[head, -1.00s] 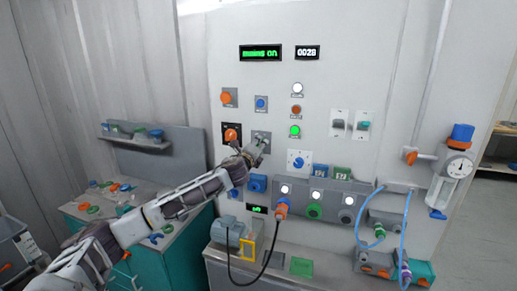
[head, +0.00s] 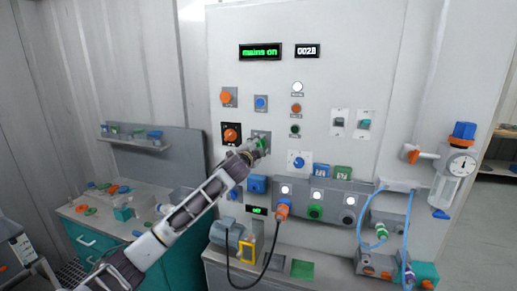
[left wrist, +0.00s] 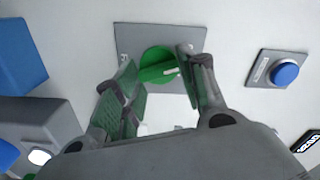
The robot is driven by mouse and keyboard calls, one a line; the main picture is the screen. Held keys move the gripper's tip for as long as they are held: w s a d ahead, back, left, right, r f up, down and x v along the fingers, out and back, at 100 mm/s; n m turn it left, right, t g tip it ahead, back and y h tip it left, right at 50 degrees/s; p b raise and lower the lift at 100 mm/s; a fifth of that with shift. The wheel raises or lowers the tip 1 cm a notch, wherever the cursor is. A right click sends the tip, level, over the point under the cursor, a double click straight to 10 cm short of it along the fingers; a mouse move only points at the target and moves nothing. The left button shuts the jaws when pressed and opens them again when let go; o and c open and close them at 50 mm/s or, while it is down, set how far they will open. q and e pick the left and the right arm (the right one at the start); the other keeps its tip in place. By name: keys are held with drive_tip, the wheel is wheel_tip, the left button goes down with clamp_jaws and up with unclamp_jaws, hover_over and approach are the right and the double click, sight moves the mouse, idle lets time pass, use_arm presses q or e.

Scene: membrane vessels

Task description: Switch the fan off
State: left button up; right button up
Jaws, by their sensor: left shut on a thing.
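A green rotary knob (left wrist: 158,63) with a white mark sits on a grey plate (left wrist: 130,38) on the panel. My left gripper (left wrist: 165,76) has its two fingers on either side of the knob and is shut on it. In the head view, my left gripper (head: 262,146) is at this switch and hides most of its grey plate (head: 258,135). Above it to the right are a white lit lamp (head: 297,87), a dim red-brown lamp (head: 296,108) and a dark green lamp (head: 295,129). I cannot tell which unit is the fan. My right gripper is not in view.
A black plate with an orange knob (head: 231,134) is just left of the gripper. A grey motor-like unit (head: 228,234) and a plugged cable (head: 283,210) are below.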

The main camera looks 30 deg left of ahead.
use_arm(q)
drive_tip(key=shift+n, duration=1.1)
drive_tip(key=o, duration=1)
drive_tip(key=shift+o, duration=0.2)
drive_tip(key=shift+s, duration=0.15)
drive_tip(key=v, duration=1.1)
drive_tip(key=shift+s, duration=0.35)
drive_tip(key=shift+d, duration=0.15)
